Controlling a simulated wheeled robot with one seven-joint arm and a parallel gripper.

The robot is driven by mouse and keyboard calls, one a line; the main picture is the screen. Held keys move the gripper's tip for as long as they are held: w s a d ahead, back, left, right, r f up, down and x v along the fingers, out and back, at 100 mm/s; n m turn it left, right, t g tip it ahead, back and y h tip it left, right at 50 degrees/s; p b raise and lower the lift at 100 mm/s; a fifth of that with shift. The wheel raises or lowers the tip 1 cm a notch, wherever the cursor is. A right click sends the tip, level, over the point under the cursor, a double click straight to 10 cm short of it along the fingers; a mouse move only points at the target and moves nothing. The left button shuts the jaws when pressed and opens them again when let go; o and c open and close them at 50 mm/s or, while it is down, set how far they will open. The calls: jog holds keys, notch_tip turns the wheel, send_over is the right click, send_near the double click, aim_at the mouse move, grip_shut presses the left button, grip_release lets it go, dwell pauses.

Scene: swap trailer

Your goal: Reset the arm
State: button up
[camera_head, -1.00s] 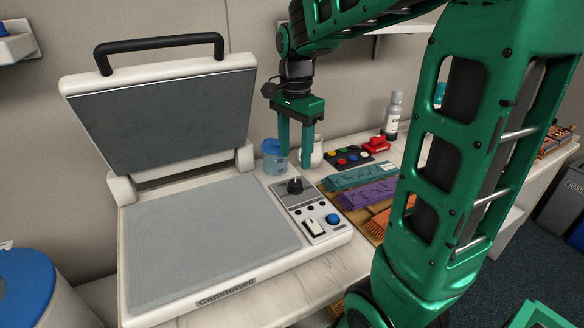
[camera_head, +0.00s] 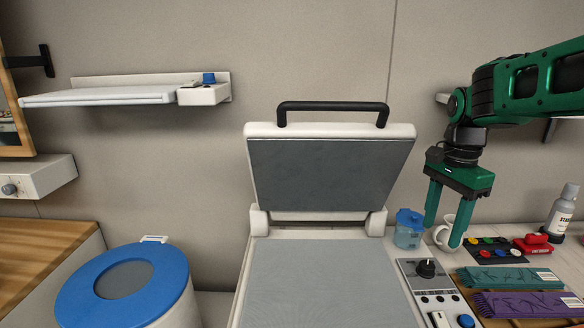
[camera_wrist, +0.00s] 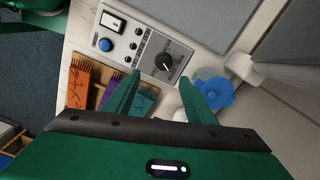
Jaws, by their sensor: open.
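My green arm comes in from the upper right in the head view. My gripper (camera_head: 444,236) points down with its two fingers apart and nothing between them. It hangs over the counter at the right of the open press (camera_head: 330,175), in front of a white mug (camera_head: 441,234) that it partly hides. In the wrist view my gripper (camera_wrist: 160,92) also shows spread, empty fingers. Beyond them lie the press's control panel (camera_wrist: 146,45) and a blue-lidded cup (camera_wrist: 213,90).
The blue-lidded cup (camera_head: 409,228) stands just left of my gripper. Teal (camera_head: 508,279) and purple (camera_head: 525,304) packets, a red item (camera_head: 533,243) and a bottle (camera_head: 562,211) lie to the right. A blue-rimmed bin (camera_head: 75,303) and a wall shelf (camera_head: 100,97) are at the left.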

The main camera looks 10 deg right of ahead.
jog(key=s+d+f+n, duration=0.1)
jog(key=s+f+n, duration=0.3)
jog(key=s, duration=0.6)
jog(key=s+d+f+n, duration=0.1)
jog(key=s+f+n, duration=0.3)
jog(key=s, duration=0.7)
jog(key=shift+s+d+f+n, duration=0.2)
jog(key=shift+d+n, duration=0.2)
jog(key=shift+n, duration=0.3)
jog(key=shift+w+f, duration=0.25)
jog(key=shift+w, duration=0.4)
